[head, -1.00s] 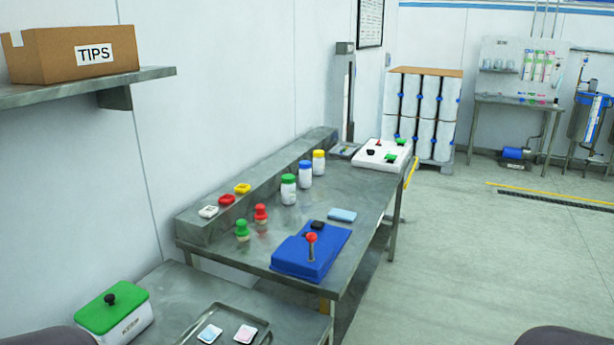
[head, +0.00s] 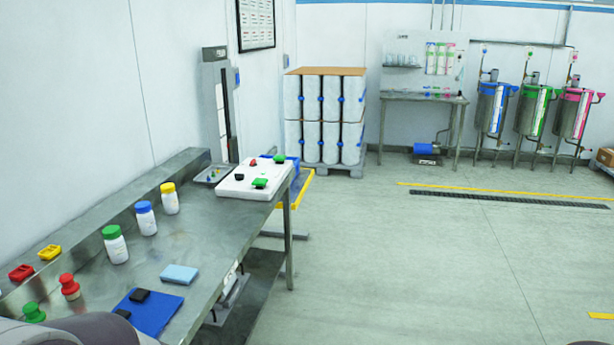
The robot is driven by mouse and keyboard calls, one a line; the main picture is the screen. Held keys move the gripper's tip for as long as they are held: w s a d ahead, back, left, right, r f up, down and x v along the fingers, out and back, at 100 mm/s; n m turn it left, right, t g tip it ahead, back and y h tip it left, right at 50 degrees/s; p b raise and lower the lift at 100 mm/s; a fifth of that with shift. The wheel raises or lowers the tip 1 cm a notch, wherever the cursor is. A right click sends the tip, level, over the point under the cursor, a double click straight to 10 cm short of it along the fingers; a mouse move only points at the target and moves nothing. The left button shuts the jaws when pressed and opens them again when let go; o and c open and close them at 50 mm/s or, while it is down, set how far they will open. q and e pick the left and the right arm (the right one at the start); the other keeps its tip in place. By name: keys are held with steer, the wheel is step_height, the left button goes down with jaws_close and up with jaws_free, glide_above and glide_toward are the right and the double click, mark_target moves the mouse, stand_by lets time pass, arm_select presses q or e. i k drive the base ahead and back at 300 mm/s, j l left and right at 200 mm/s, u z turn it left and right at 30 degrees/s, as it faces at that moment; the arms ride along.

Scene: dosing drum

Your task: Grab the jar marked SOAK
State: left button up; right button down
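No label reading SOAK can be made out in this view. Three white bottles stand in a row on the steel bench (head: 215,240): one with a green lid (head: 115,245), one with a blue lid (head: 146,218) and one with a yellow lid (head: 169,198). Any writing on them is too small to read. Neither of my grippers is in view. A grey part of my arm shows at the bottom left.
On the bench are a red-topped piece (head: 69,287), a green-topped piece (head: 34,312), a blue board (head: 150,312), a light blue pad (head: 179,275) and a white tray (head: 240,187). Blue, green and pink-topped vessels (head: 535,108) stand far right. The floor (head: 430,260) right of the bench is clear.

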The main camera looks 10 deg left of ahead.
mark_target(147, 221)
steer(key=i+l, duration=0.1)
steer(key=i, duration=0.5)
steer(key=i+l, duration=0.15)
steer(key=i, duration=0.5)
steer(key=i+l+u, duration=0.1)
steer(key=i, duration=0.5)
